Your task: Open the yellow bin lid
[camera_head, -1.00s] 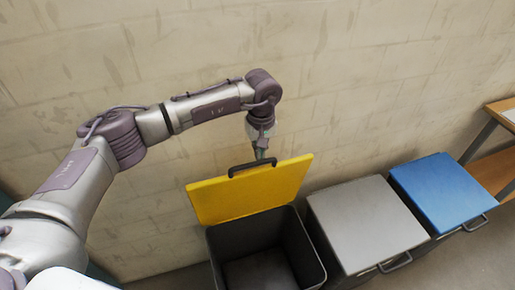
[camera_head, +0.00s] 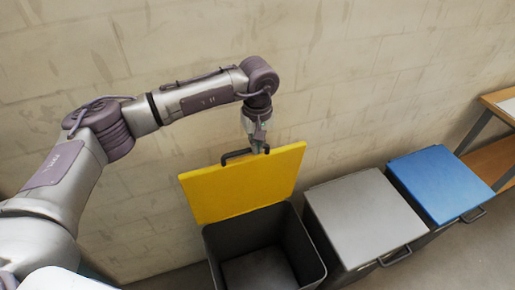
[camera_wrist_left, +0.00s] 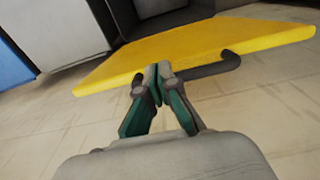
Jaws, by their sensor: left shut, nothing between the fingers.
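The yellow bin lid (camera_head: 243,185) stands raised and tilted back toward the wall, above an open dark bin (camera_head: 219,246) with an empty-looking inside. Its dark handle (camera_head: 236,154) is on the lid's top edge. My left gripper (camera_head: 261,148) is at that top edge, by the right end of the handle. In the left wrist view my left gripper (camera_wrist_left: 158,75) has its fingertips together, with the yellow lid (camera_wrist_left: 200,48) and handle (camera_wrist_left: 222,66) just beyond them. Whether the fingers touch the handle I cannot tell. My right gripper does not show.
A bin with a grey lid (camera_head: 362,220) and one with a blue lid (camera_head: 438,184) stand to the right, both closed. A wooden table (camera_head: 490,160) is at the far right. The plain wall (camera_head: 330,80) is close behind the bins.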

